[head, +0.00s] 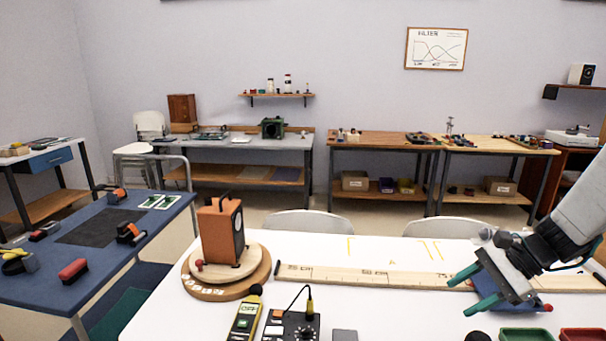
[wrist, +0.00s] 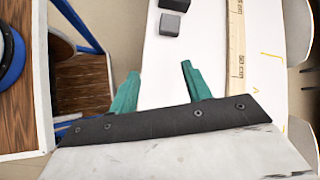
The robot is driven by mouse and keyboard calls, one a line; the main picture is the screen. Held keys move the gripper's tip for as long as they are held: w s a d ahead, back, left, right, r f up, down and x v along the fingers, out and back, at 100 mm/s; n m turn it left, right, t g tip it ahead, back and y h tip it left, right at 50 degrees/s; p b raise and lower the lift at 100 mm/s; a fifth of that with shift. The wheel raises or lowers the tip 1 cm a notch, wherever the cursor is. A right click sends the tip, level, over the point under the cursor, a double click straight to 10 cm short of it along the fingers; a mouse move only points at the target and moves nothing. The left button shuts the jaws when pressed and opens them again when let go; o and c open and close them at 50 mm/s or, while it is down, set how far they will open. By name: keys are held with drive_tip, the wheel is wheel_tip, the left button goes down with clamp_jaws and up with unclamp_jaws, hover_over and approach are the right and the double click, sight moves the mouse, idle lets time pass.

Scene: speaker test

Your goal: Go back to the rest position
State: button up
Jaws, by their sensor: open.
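My gripper (head: 473,289) is at the right of the head view, above the white table (head: 180,318). Its two green fingers are apart, with nothing seen between them. In the wrist view the open fingers (wrist: 160,88) point at the table's edge, and nothing touches their tips. An orange-brown speaker box (head: 220,235) stands on a round wooden turntable (head: 262,275), well left of my gripper.
A wooden ruler board (head: 375,278) crosses the table, partly behind my gripper. At the front are a yellow meter (head: 245,318), a knobbed box (head: 292,326), a grey block (head: 345,335), a green tray (head: 525,335) and a red tray (head: 583,335). White chairs (head: 308,222) stand behind.

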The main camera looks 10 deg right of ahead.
drive_tip(key=s+a+r+n+h, duration=0.4)
drive_tip(key=s+a+r+n, duration=0.1)
drive_tip(key=s+n, duration=0.3)
drive_tip(key=s+a+r+n+g+h, duration=0.1)
drive_tip(key=s+a+r+n+h, duration=0.3)
drive_tip(key=s+a+r+n, duration=0.2)
drive_tip(key=s+a+n, duration=0.1)
drive_tip(key=s+n, duration=0.1)
drive_tip(key=shift+s+a+r, duration=0.25)
drive_tip(key=shift+s+a, duration=0.05)
